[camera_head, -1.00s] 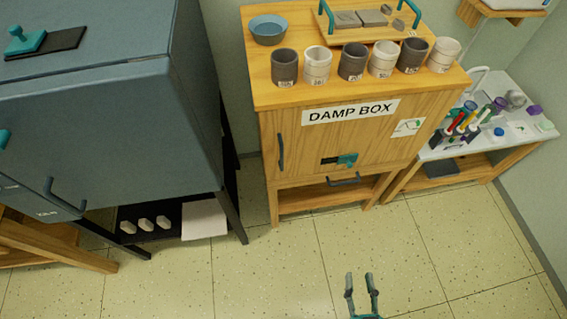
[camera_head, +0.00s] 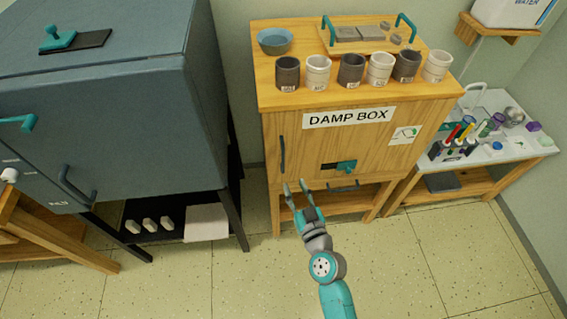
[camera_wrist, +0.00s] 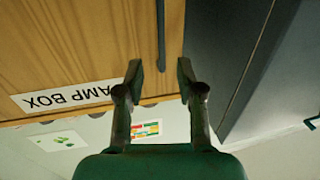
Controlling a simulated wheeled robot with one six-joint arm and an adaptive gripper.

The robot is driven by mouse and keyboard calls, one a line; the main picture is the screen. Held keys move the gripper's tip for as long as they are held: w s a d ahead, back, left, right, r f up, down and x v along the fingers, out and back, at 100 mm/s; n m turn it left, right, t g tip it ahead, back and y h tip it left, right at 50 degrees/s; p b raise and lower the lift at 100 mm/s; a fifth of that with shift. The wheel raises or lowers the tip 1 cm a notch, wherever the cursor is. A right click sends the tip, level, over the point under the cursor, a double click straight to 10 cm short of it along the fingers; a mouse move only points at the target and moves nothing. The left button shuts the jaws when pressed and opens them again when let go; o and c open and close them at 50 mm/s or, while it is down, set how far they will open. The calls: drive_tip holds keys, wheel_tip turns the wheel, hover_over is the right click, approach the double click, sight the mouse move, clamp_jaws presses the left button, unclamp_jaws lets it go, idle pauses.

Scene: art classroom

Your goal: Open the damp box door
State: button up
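The damp box (camera_head: 400,105) is a wooden cabinet with a "DAMP BOX" label (camera_head: 347,117) on its front. A dark vertical bar handle (camera_head: 282,155) is at the left of its door (camera_head: 310,150), which looks shut. A teal latch (camera_head: 346,167) on a dark plate sits low on the front. My gripper (camera_head: 296,185) is open and empty, just below the vertical handle in the head view. In the upside-down wrist view, the handle (camera_wrist: 161,35) lies ahead, lined up with the gap between my open fingers (camera_wrist: 159,70). I cannot tell any contact.
A dark bar handle (camera_head: 343,187) sits below the latch. Several cups (camera_head: 318,72), a blue bowl (camera_head: 275,41) and a tray (camera_head: 325,38) stand on top. A blue-grey cabinet (camera_head: 120,130) stands close at left, a white table (camera_head: 520,145) at right. The floor in front is clear.

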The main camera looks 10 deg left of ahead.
sight(283, 161)
drive_tip(key=x, duration=1.1)
drive_tip(key=shift+a, duration=0.1)
drive_tip(key=shift+c, duration=0.2)
clamp_jaws()
